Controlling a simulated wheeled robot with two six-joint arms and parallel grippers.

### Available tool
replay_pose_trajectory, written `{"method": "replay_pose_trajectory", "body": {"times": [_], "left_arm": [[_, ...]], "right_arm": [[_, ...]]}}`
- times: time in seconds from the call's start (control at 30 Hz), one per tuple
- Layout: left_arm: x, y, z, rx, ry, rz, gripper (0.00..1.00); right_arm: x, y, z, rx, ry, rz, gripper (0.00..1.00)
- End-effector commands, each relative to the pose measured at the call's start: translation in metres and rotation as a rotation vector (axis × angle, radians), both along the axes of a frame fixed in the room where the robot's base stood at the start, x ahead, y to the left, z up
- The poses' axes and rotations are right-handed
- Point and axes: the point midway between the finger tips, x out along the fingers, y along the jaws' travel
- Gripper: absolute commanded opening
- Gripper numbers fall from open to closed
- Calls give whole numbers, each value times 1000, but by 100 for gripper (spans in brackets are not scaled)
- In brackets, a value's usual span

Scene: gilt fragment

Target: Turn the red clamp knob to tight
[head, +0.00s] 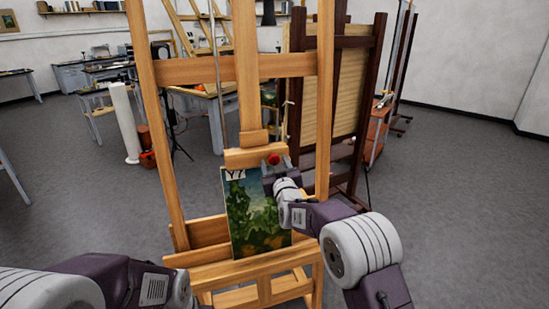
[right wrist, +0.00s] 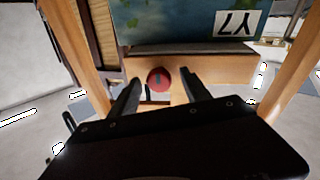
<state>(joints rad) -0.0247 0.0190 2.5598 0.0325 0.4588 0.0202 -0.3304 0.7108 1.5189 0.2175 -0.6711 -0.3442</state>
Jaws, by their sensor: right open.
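The red clamp knob (head: 274,159) sits on the wooden clamp block of the easel, just above a small painting (head: 255,217) marked "Y7". In the right wrist view, the round red knob (right wrist: 159,80) has a dark line across its face, running roughly up and down there. A small pale plate (right wrist: 157,98) shows beside it. My right gripper (head: 275,166) is at the knob. In the right wrist view, its open fingers (right wrist: 159,79) stand either side of the knob, with a gap on both sides. My left arm shows at bottom left, but its gripper does not show.
The wooden easel (head: 279,66) has uprights close to both sides of the painting. A dark easel (head: 335,90) stands behind at right. A white roll (head: 124,122) and work tables are farther back at left.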

Motion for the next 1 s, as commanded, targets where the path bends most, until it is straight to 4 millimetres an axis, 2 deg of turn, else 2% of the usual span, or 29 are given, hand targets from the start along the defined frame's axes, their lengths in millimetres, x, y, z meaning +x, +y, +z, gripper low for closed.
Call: {"method": "replay_pose_trajectory", "body": {"times": [0.13,0.37,0.57,0.6,1.0], "left_arm": [[0,0,5,0,0,0,44],[0,0,4,0,0,0,44],[0,0,4,0,0,0,44],[0,0,4,0,0,0,44],[0,0,-3,0,0,0,44]], "right_arm": [[9,2,0,0,1,0,56],[10,2,-1,0,1,0,56],[10,2,-1,0,1,0,3],[10,2,-1,0,1,0,0],[10,2,-1,87,26,-13,0]]}}
